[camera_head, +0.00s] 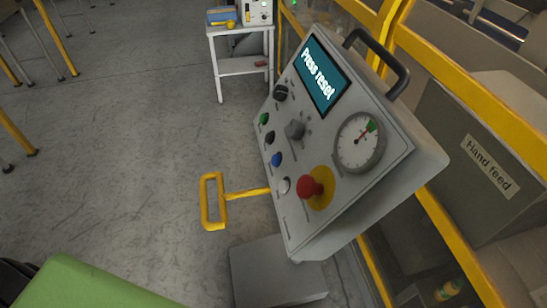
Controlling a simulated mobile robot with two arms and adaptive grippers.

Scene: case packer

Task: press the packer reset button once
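The packer's grey control panel (371,185) is tilted and stands right of centre. Its screen (321,75) reads "Press reset". Down its left side are a green button (264,118), a black button (270,137), a blue button (277,159) and a white button (284,186). A red mushroom button (309,187) sits on a yellow disc (324,197). The small labels are too small to read, so I cannot tell which button is reset. Neither of my grippers is in view.
A yellow handle (213,201) sticks out left of the panel, above a grey box (275,275). A round gauge (358,142) and knobs share the panel. Yellow guard rails (460,80) run behind. A white stand (240,62) is at the back. The floor at left is mostly clear.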

